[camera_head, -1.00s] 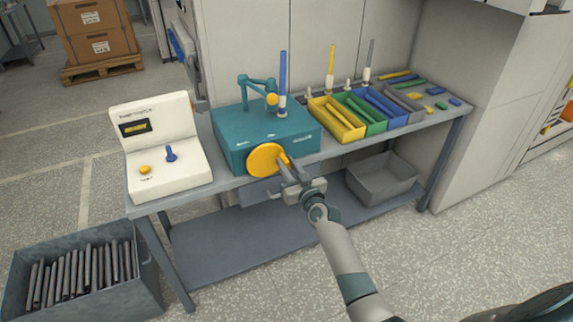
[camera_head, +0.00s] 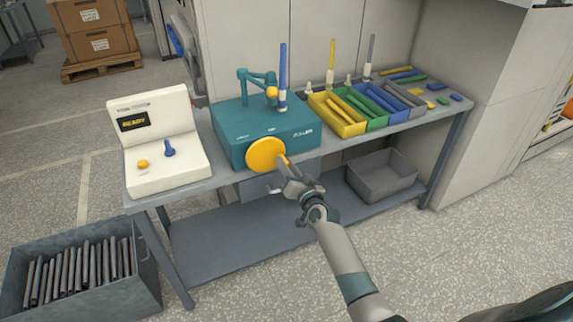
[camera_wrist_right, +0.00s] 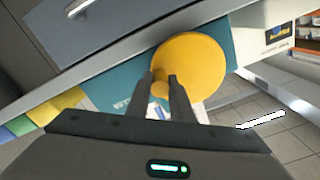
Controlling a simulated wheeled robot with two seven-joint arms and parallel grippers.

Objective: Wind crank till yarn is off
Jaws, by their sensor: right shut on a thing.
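The teal winder (camera_head: 230,148) stands on the bench with a round yellow crank wheel (camera_head: 263,154) on its front. A blue tube (camera_head: 283,70) stands upright on its top, beside a teal guide arm (camera_head: 243,86) with a yellow ball (camera_head: 272,92). I cannot tell how much yarn is on the tube. My right gripper (camera_head: 284,162) is at the wheel's right edge, shut on the yellow crank handle. In the right wrist view the handle (camera_wrist_right: 160,89) sits between the fingers (camera_wrist_right: 161,79), in front of the wheel (camera_wrist_right: 190,66). My left gripper is out of view.
A white console (camera_head: 165,182) with a display (camera_head: 134,121) that seems to read READY stands left of the winder. Yellow, green, blue and grey trays (camera_head: 337,129) are to its right. A grey bin (camera_head: 382,183) sits on the lower shelf; a crate (camera_head: 150,285) of dark rods stands on the floor.

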